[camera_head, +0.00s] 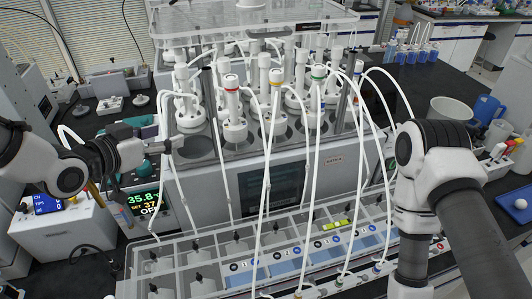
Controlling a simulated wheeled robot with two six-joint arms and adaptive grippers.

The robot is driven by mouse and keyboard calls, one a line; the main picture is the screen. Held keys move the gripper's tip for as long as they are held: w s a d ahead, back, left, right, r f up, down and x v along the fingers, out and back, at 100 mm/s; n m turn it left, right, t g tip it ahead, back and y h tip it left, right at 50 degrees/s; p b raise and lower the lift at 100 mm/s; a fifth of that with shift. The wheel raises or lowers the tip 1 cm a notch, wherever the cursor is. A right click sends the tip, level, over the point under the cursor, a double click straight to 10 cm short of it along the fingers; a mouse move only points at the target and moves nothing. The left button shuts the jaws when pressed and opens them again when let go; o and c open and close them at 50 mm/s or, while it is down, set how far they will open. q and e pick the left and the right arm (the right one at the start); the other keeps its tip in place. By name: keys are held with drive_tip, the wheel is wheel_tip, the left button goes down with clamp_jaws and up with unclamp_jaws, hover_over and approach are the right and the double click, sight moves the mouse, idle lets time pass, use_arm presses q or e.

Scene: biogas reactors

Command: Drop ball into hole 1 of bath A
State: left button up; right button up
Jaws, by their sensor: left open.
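The bath (290,190) is a grey box in the middle, with several white-capped reactors in its top. An open, dark hole (196,149) shows at its front left corner, with no reactor in it. A small white ball (520,204) sits on a blue tray at the right edge. My left gripper (158,147) is open at the left, beside the hole's left edge in the picture; I see no ball in it. My right arm comes in from the right and points down; its gripper is not visible.
White tubes (267,165) arch from the reactors down to a clear-lidded unit (205,245) in front. A display box (143,203) stands below my left gripper. A white bucket (449,110) and blue jug (487,108) stand at the right. A clear shelf (250,17) hangs above the reactors.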

use_arm(q)
drive_tip(key=v, duration=0.4)
drive_tip(key=shift+s+a, duration=0.2)
drive_tip(key=shift+s, duration=0.05)
drive_tip(key=shift+w, duration=0.1)
